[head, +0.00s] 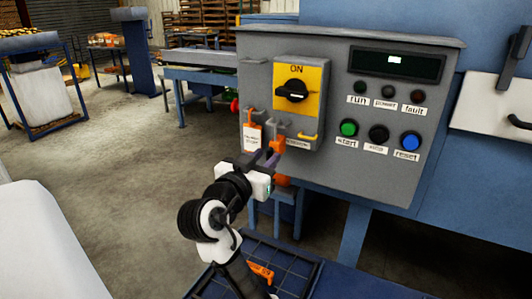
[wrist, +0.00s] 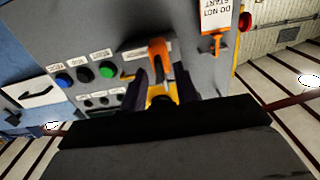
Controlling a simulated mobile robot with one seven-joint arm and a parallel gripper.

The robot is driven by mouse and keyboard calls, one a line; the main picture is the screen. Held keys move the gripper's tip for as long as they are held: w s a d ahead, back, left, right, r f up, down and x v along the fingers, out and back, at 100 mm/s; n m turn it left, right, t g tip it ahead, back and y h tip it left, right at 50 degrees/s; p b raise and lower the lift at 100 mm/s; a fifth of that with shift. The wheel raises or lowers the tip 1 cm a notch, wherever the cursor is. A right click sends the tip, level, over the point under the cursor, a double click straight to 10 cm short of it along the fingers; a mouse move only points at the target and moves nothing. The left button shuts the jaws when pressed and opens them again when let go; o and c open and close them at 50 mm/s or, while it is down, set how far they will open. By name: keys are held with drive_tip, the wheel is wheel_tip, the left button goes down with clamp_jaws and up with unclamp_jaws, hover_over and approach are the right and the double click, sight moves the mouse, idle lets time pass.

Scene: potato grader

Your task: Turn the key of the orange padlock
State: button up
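The orange padlock (head: 277,146) hangs at the lower edge of the yellow switch plate (head: 314,78) on the grey control box, partly hidden behind my gripper. My gripper (head: 266,159) is raised in front of it, close below the panel. In the wrist view, the orange padlock (wrist: 158,52) shows between and just beyond the two dark fingers (wrist: 161,82). The fingers stand apart, with a gap between them. I cannot tell whether either one touches the padlock. No key can be made out. The black rotary switch (head: 293,92) lies under the word ON.
A white tag (head: 252,138) on an orange clip hangs left of the padlock. Green (head: 348,128), black (head: 379,134) and blue (head: 410,141) buttons sit to the right. A blue tray (head: 311,264) with an orange item (head: 262,271) lies below my arm. Open floor extends left.

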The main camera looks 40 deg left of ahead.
drive_tip(key=shift+w+a, duration=0.1)
drive_tip(key=shift+w, duration=0.5)
clamp_jaws()
